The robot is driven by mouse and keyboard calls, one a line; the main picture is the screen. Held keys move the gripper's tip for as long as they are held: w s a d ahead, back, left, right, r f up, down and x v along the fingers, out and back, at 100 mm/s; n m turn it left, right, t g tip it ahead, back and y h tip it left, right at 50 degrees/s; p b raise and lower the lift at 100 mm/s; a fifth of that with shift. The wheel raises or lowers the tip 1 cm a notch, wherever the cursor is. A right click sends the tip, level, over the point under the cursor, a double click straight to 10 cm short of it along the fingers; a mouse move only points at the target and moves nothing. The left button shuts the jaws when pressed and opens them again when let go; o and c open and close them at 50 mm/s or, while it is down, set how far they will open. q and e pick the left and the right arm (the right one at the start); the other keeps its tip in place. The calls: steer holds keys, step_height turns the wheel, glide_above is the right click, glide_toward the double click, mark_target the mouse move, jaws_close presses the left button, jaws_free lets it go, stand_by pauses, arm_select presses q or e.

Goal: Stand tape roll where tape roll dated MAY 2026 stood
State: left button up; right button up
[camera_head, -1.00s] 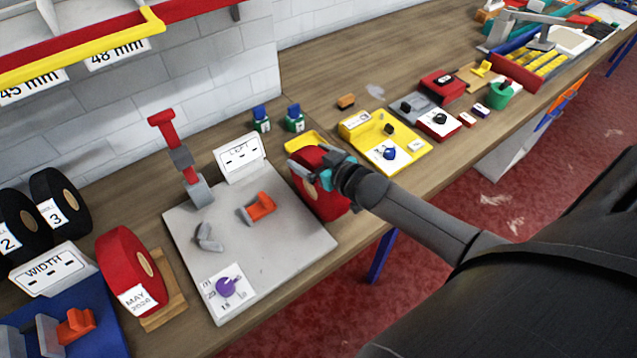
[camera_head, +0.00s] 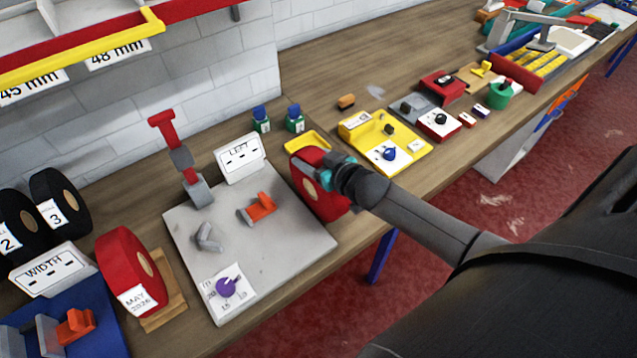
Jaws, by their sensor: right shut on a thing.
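A red tape roll (camera_head: 130,262) labelled MAY 2026 stands upright on a wooden stand (camera_head: 172,300) at the lower left. A second red tape roll (camera_head: 304,168) is upright beside the right edge of the grey board, its tan core partly showing. My right gripper (camera_head: 330,177) is shut on this second roll at its right side. The gripper hides part of the roll, and I cannot tell whether the roll touches the bench. My left gripper is not in view.
The grey board (camera_head: 270,255) holds a red-handled tool (camera_head: 180,158), an orange block (camera_head: 262,206) and a LEFT sign (camera_head: 240,158). Black rolls (camera_head: 60,200) and a WIDTH sign (camera_head: 52,270) are at the left. A yellow tray (camera_head: 308,141) lies behind the held roll.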

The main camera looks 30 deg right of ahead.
jaws_close()
steer(key=shift+r, duration=0.1)
steer(key=shift+w+r, duration=0.1)
steer(key=shift+r, duration=0.35)
step_height(320, 180, up, 19)
steer(key=p, duration=0.2)
steer(key=s+a+f+m+h+b, duration=0.1)
steer(key=a+f+b, duration=0.4)
steer(key=a+b, duration=0.7)
steer(key=shift+s+f+b, duration=0.15)
steer(key=shift+s+b, duration=0.45)
steer(key=shift+b, duration=3.5)
